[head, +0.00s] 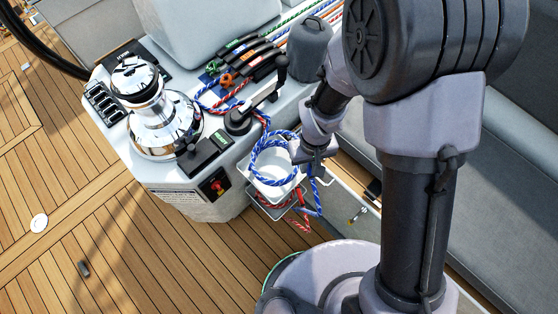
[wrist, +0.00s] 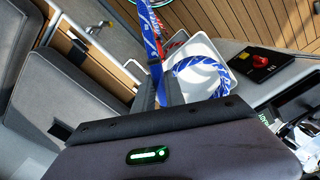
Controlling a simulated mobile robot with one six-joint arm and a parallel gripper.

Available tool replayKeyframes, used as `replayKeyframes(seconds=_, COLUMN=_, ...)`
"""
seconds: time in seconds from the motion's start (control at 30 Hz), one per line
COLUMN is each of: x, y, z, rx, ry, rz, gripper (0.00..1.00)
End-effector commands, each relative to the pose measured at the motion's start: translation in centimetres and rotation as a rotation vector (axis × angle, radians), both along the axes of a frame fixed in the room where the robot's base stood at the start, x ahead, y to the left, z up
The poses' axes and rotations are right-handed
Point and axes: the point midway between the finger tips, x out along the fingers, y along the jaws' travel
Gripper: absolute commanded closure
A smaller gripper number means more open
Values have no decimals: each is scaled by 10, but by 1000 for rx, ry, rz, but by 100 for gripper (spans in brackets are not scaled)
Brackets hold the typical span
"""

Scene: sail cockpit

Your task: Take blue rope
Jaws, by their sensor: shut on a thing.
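The blue rope (head: 268,157) is coiled in loops over a white bin (head: 277,190) at the side of the console. Part of it runs up to the clutches on the console and part hangs down past the bin. My gripper (head: 313,160) is at the right side of the coil, shut on the blue rope. In the wrist view the blue rope (wrist: 148,32) passes between my fingers (wrist: 160,92), and a loop lies over the white bin (wrist: 195,50). The fingertips are partly hidden by the rope and the gripper body.
A chrome winch (head: 150,105) and a black lever (head: 262,100) stand on the console left of the bin. A red rope (head: 285,197) hangs by the bin. A grey bench (head: 490,190) is on the right. Open teak deck (head: 130,250) lies at the lower left.

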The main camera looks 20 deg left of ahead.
Motion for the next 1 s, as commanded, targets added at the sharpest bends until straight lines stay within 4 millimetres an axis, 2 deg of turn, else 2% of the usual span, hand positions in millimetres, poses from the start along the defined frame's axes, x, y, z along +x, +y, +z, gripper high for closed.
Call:
replayKeyframes(seconds=0.27, x=0, y=0, z=2, rx=0, ry=0, rz=0, gripper=100)
replayKeyframes(seconds=0.53, x=0, y=0, z=32, rx=0, ry=0, rz=0, gripper=100)
replayKeyframes(seconds=1.0, x=3, y=-2, z=32, rx=1, ry=-1, rz=-11, gripper=100)
